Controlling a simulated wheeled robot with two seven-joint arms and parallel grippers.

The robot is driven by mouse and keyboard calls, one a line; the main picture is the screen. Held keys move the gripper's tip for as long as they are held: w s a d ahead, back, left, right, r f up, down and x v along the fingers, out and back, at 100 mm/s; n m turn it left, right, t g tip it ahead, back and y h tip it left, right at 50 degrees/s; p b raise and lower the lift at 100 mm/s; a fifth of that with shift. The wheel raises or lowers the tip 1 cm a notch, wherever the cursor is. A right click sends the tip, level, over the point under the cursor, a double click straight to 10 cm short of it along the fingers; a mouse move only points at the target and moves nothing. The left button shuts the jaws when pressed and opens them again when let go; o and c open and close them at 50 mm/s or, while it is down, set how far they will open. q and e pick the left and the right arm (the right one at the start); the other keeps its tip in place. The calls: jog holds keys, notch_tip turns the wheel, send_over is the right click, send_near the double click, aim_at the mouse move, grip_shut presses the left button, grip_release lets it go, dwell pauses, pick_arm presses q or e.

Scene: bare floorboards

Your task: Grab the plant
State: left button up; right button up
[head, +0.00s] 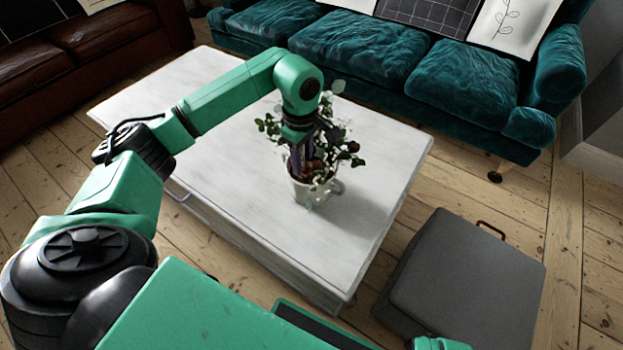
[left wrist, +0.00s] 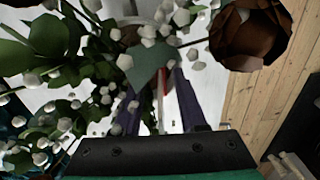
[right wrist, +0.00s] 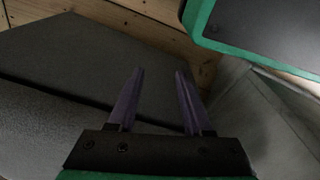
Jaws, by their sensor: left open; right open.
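The plant (head: 350,150) has green leaves, small white blooms and brown flower heads. It stands upright in a pale pot (head: 318,192) on the white table, right of the table's middle. My left gripper (head: 305,165) points down among the leaves, above the pot. In the left wrist view the leaves (left wrist: 45,100) and a brown bloom (left wrist: 250,32) crowd around the open left fingers (left wrist: 155,95), partly hiding them. Whether the fingers touch the pot cannot be seen. My right gripper (right wrist: 155,100) is open and empty, over a grey surface.
The white table (head: 235,150) has much bare top around the pot. A grey box (head: 465,270) with a brown handle stands on the floorboards at the right. A teal sofa (head: 400,65) is behind the table, and a brown leather sofa (head: 90,50) is at the far left.

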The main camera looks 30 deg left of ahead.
pick_arm(q)
jog(key=shift+r, duration=0.1)
grip_shut()
dwell(1.2)
jog(key=shift+r, duration=0.1)
